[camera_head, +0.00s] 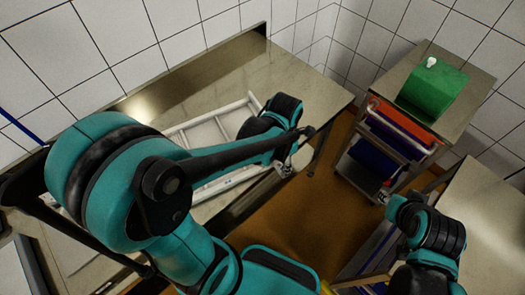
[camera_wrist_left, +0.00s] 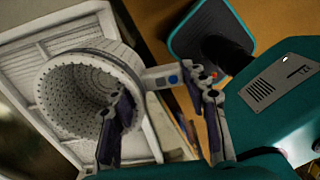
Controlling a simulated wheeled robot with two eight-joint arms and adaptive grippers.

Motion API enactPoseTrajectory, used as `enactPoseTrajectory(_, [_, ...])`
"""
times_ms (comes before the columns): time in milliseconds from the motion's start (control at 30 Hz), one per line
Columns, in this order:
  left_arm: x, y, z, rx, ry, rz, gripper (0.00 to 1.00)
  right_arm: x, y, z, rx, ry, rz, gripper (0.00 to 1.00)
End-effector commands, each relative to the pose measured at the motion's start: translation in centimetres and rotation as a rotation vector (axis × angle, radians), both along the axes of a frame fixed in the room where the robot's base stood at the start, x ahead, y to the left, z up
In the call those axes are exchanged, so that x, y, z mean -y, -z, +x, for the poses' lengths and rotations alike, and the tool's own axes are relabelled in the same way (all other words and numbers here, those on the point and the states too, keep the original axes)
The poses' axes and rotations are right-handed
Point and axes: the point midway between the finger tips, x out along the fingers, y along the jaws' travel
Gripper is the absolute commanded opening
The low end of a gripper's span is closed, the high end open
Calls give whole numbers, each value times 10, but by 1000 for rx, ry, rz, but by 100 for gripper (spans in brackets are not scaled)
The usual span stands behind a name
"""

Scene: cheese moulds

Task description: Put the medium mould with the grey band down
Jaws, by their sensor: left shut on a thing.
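A pale mould (camera_wrist_left: 85,88) with a perforated wall shows in the left wrist view, tilted with its open mouth towards the camera. In the head view my left gripper (camera_head: 292,162) is over the right end of the counter, partly hidden by my arm. A white slatted rack (camera_head: 215,130) lies on the counter below, and it also shows behind the mould in the wrist view (camera_wrist_left: 150,120). My right gripper is not visible.
The steel counter (camera_head: 315,90) has bare room to the right of the rack. A trolley (camera_head: 375,150) with red and blue crates stands to the right. Another table (camera_head: 490,205) is at right.

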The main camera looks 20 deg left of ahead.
Motion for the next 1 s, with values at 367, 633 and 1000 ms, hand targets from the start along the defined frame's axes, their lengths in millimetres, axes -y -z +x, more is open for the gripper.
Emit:
enactPoseTrajectory(367, [-65,51,50,0,0,0,11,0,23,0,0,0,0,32])
enactPoseTrajectory(633, [-73,67,57,0,3,0,11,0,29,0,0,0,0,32])
enactPoseTrajectory(1000, [-73,96,56,1,3,1,11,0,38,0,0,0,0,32])
